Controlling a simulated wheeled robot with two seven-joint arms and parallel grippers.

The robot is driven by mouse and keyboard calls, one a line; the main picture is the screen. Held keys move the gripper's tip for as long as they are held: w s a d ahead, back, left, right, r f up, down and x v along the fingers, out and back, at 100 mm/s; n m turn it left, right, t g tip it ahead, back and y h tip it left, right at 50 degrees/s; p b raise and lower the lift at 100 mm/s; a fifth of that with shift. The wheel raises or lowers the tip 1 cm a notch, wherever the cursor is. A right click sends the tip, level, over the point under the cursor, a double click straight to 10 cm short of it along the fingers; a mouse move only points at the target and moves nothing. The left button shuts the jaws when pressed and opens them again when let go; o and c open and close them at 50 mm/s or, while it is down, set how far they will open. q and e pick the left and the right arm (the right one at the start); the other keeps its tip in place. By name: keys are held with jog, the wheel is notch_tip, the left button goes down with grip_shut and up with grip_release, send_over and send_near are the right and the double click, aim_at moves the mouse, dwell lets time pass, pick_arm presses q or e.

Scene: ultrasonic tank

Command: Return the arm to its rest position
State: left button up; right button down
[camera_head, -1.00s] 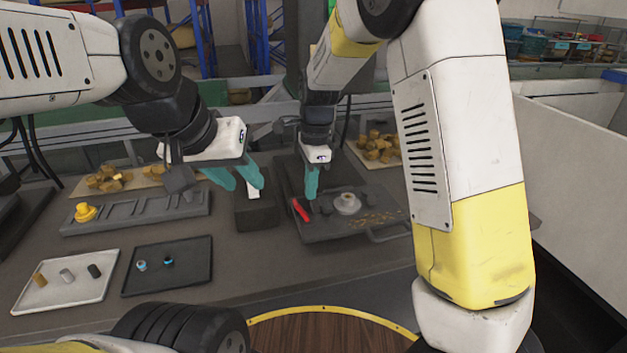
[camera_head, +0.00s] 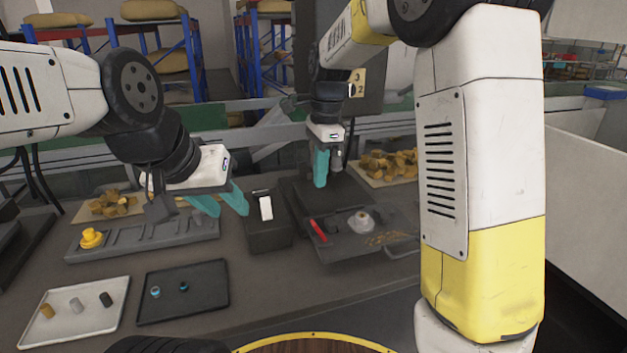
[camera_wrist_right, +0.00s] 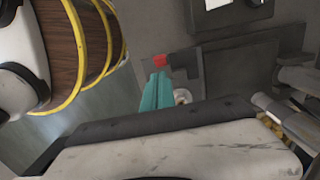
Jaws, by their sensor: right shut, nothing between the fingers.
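My right gripper (camera_head: 320,184) has teal fingers that are closed together. It hangs above the back of the dark tank unit (camera_head: 345,247), apart from it, with nothing between the fingers. In the right wrist view its teal fingers (camera_wrist_right: 157,98) point toward a red handle (camera_wrist_right: 160,60). In the head view the red handle (camera_head: 318,230) lies on the left side of the unit.
A white tray (camera_head: 80,328) and a black tray (camera_head: 200,307) hold small parts at the front left. A yellow piece (camera_head: 91,237) sits on the slotted rack (camera_head: 140,240). Brown lumps (camera_head: 390,163) lie behind the unit. A wooden barrel (camera_wrist_right: 75,45) shows in the wrist view.

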jog(key=s+d+r+n+t, duration=0.2)
jog(key=s+d+n, duration=0.4)
jog(key=s, duration=0.4)
jog(key=s+d+r+n+t+y, duration=0.1)
jog(key=s+d+r+n+t, duration=0.2)
jog(key=s+d+n, duration=0.3)
jog(key=s+n+t, duration=0.1)
jog(key=s+n, duration=0.2)
jog(key=s, duration=0.1)
jog(key=shift+s+d+r, duration=0.25)
jog(key=shift+d, duration=0.05)
